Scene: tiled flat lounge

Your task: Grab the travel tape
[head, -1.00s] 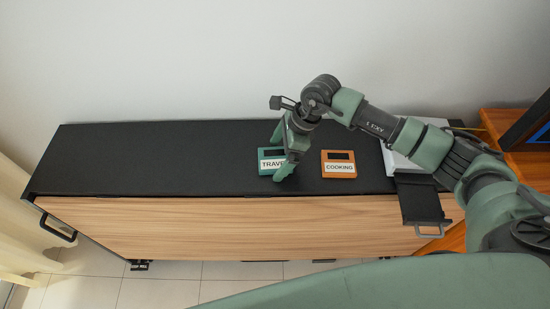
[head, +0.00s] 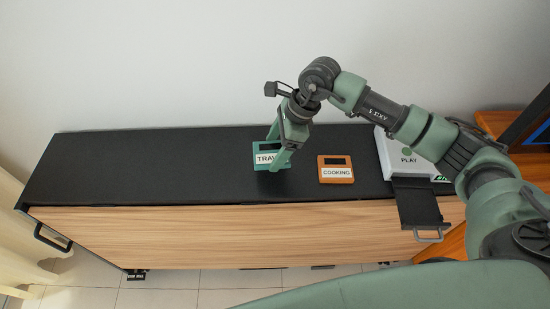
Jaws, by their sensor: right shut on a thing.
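The travel tape (head: 266,159) is a flat green case with a white label whose visible letters begin "TRA". It shows in the head view, left of the orange tape, at the black cabinet top. My right gripper (head: 278,158) reaches down over it and is shut on it, with a green finger covering the label's right end. I cannot tell whether the tape is lifted clear of the surface. My left gripper is not in view.
An orange tape marked "COOKING" (head: 336,170) lies just right on the black cabinet top (head: 130,165). A white device marked "PLAY" (head: 405,158) stands farther right, partly behind my arm. The cabinet top's left half is clear. A wall runs behind.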

